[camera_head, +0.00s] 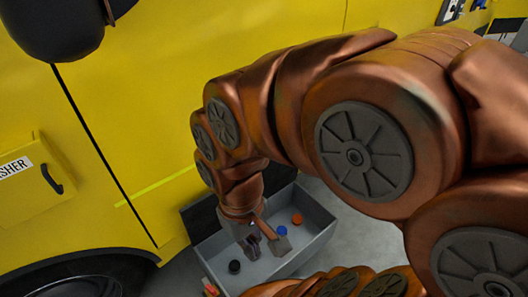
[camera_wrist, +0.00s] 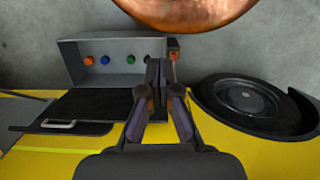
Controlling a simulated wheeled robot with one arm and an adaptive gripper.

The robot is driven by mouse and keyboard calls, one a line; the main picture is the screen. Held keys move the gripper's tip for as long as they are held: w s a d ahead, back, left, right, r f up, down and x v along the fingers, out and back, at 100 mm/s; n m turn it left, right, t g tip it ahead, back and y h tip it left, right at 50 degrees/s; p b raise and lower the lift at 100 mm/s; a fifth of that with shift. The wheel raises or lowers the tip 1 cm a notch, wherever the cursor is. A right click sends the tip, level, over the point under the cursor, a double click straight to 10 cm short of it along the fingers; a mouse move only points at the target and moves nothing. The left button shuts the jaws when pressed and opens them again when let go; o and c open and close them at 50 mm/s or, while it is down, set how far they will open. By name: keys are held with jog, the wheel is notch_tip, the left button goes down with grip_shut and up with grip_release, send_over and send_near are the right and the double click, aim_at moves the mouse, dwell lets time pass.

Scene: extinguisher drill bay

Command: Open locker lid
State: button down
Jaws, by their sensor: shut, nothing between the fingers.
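The locker is a grey open-topped box (camera_head: 318,217) on the floor against the yellow vehicle; it also shows in the wrist view (camera_wrist: 72,62). Its dark lid (camera_wrist: 95,104), with a pale bar handle (camera_wrist: 58,126), stands swung back on the vehicle side, so the inside shows. In the head view the lid (camera_head: 201,221) is partly hidden by my arm. Several small round coloured pieces lie inside, among them a blue one (camera_wrist: 105,60) and an orange one (camera_wrist: 88,60). My gripper (camera_wrist: 160,68) is shut and empty over the box's end, apart from the lid handle.
A black vehicle wheel (camera_wrist: 255,103) is close beside the box. A yellow compartment door (camera_head: 30,178) with a black handle is on the vehicle at the left. A small reddish object (camera_head: 210,287) is by the box's near corner. Grey floor lies beyond the box.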

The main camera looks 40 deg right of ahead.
jog(key=w+d+f+t+y+b, duration=0.15)
jog(key=w+d+f+b, duration=0.35)
jog(key=w, duration=0.7)
jog(key=w+d+f+t+b, duration=0.2)
jog(key=w+d+f+b, duration=0.25)
jog(key=w, duration=0.75)
jog(key=w+d+f+t+h+b, duration=0.15)
jog(key=w+d+f+b, duration=0.3)
jog(key=d, duration=0.65)
jog(key=w+d+f+t+b, duration=0.25)
jog(key=w+d+f, duration=0.3)
jog(key=d, duration=0.45)
jog(key=shift+m+g, duration=0.3)
jog(key=shift+g, duration=0.05)
jog(key=x, duration=0.9)
jog(key=shift+w+d+f+b, duration=0.2)
jog(key=shift+w+f+b, duration=0.1)
jog(key=shift+w+b, duration=0.1)
jog(key=shift+s, duration=0.15)
